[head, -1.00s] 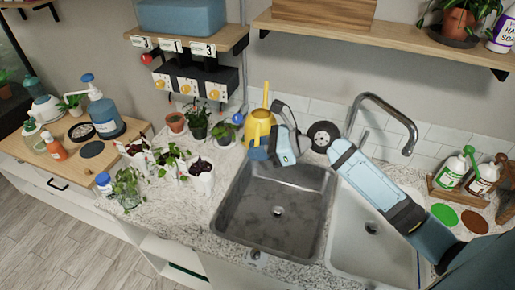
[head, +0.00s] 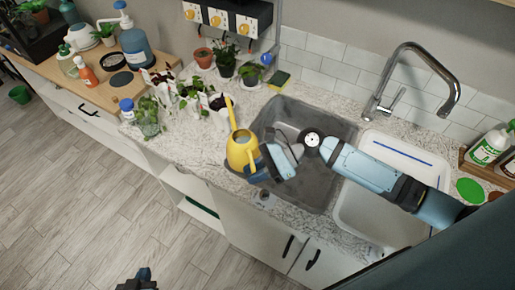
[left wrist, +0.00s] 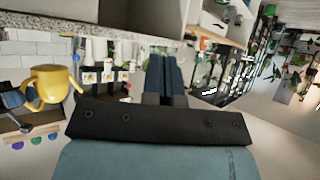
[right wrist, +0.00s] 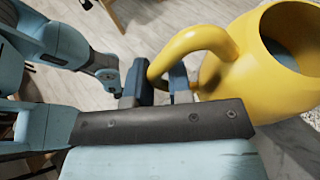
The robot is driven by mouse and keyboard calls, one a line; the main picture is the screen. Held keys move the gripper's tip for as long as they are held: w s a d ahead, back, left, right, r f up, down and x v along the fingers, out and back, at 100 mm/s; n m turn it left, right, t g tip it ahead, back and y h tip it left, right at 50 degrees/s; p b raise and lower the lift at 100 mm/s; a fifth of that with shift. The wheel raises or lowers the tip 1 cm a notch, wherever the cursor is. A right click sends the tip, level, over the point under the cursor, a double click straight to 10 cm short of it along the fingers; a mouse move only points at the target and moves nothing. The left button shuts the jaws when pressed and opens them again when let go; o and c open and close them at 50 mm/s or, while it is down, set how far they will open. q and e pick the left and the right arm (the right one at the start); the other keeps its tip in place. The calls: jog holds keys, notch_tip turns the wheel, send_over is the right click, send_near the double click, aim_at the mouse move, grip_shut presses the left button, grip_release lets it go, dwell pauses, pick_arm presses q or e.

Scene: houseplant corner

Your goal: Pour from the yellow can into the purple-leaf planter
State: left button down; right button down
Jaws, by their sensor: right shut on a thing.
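The yellow can (head: 240,152) is held in the air over the counter's front edge, left of the sink, its spout pointing up toward the white planters. My right gripper (head: 260,163) is shut on its handle; the right wrist view shows the handle between the fingers (right wrist: 160,85). The can (left wrist: 52,85) also shows in the left wrist view. The rightmost white planter (head: 219,117) holds dark growth, partly hidden by the spout. The leftmost white planter (head: 160,90) has dark reddish leaves; I cannot tell which is the purple-leaf one. My left gripper (head: 140,277) is empty, low over the floor, fingers together (left wrist: 166,75).
A green-leaved planter (head: 190,100) stands between those two. Small pots (head: 225,66) line the wall, with a sponge (head: 279,80) beside them. The sink (head: 300,190) and tap (head: 425,60) lie right. A leafy jar (head: 148,120) stands at the counter's left front.

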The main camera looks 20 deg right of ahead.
jog(key=shift+a+f, duration=0.1)
jog(key=shift+f, duration=0.15)
jog(key=shift+w+f+b, duration=0.1)
jog(key=shift+f+b, duration=0.15)
jog(key=shift+b, duration=0.2)
jog(key=shift+g, duration=0.3)
jog(key=w+f+b, duration=0.1)
jog(key=w+b, duration=0.1)
jog(key=w+f+b, duration=0.2)
jog(key=b, duration=0.1)
jog(key=shift+w+f+b, duration=0.2)
jog(key=shift+b, duration=0.15)
jog(key=shift+s+r+m+p, duration=0.1)
jog(key=shift+r+m+p, duration=0.3)
jog(key=shift+r+p, duration=0.5)
jog(key=shift+f, duration=0.15)
jog(key=shift+s, duration=0.1)
